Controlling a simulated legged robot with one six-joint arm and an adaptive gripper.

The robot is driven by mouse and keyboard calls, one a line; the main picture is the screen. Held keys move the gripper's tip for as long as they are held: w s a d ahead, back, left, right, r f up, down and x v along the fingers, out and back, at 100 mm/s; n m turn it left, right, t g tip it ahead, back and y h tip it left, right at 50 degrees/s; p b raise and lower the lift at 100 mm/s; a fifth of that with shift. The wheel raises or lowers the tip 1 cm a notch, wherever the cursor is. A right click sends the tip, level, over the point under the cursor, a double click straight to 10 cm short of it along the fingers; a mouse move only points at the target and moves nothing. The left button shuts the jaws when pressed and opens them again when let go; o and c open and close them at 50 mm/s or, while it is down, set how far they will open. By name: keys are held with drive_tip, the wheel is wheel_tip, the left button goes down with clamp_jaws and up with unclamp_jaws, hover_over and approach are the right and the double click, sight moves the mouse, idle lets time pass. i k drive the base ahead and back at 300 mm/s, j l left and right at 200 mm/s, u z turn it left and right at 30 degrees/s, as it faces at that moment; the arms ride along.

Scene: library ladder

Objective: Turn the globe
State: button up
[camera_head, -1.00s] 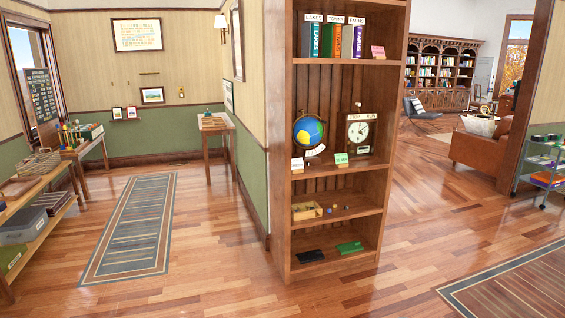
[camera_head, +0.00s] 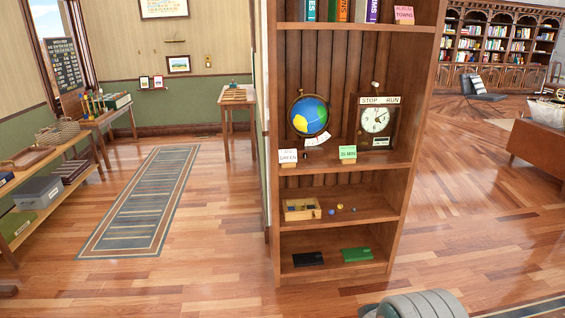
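The globe (camera_head: 309,115) is blue with yellow and green land. It stands on the middle shelf of the wooden bookcase (camera_head: 290,210), toward the left side. A white curved label shows at its lower right. My gripper's fingers are not in view. A grey rounded part, which looks like my own arm, shows at the bottom edge, in front of the bookcase and well apart from the globe.
A clock (camera_head: 375,120) marked "STOP RUN" stands right of the globe. A wooden box (camera_head: 301,209) is one shelf below. The floor before the bookcase is mostly clear.

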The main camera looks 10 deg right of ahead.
sight(308, 115)
drive_tip(key=i+l, duration=0.1)
drive_tip(key=l, duration=0.15)
drive_tip(key=i+l, duration=0.15)
drive_tip(key=i, duration=0.8)
drive_tip(key=i+l, duration=0.1)
drive_tip(key=i, duration=0.8)
